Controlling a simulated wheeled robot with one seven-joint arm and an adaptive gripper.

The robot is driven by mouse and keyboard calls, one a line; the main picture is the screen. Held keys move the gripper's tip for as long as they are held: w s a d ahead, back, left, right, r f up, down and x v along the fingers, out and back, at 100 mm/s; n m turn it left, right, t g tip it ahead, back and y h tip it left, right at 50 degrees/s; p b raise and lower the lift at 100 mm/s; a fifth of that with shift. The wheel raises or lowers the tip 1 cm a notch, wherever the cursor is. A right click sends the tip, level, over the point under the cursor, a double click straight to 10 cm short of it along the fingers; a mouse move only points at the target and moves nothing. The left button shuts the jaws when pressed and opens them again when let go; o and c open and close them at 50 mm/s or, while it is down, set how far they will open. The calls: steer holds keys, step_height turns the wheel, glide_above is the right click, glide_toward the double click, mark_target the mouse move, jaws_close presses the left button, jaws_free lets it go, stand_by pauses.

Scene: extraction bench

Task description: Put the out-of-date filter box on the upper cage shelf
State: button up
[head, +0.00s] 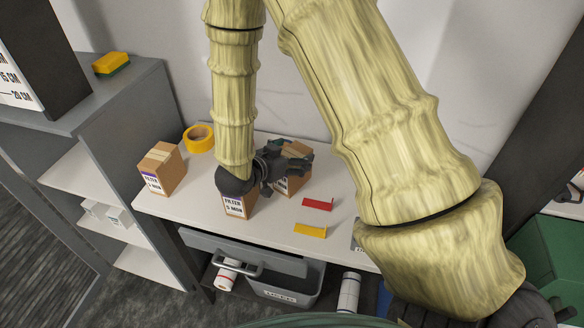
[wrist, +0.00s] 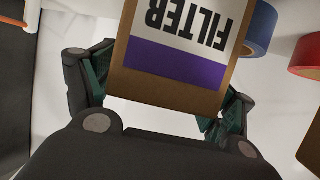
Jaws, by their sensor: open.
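Three brown filter boxes with white labels and purple stripes stand on the white bench: a left one (head: 160,170), a middle one (head: 238,206) partly covered by my arm, and a right one (head: 291,182) partly behind my gripper. My gripper (head: 300,158) is at the right box's upper part. In the wrist view a box (wrist: 178,80) labelled FILTER, upside down, stands between my open fingers (wrist: 160,98), one finger on each side. I cannot tell whether they touch it. The small print is too blurred to tell which box is out of date. I cannot make out the upper cage shelf.
A yellow tape roll (head: 198,138) stands behind the boxes. A red piece (head: 318,204) and a yellow piece (head: 310,230) lie at the front right. A grey shelf unit (head: 125,120) stands left. A grey bin (head: 285,290) is below. Blue (wrist: 260,32) and red (wrist: 306,56) rolls show at right.

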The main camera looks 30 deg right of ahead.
steer(key=shift+s+r, duration=0.15)
steer(key=shift+s, duration=0.05)
steer(key=shift+c, duration=0.5)
steer(key=c, duration=1.5)
steer(key=shift+w, duration=0.1)
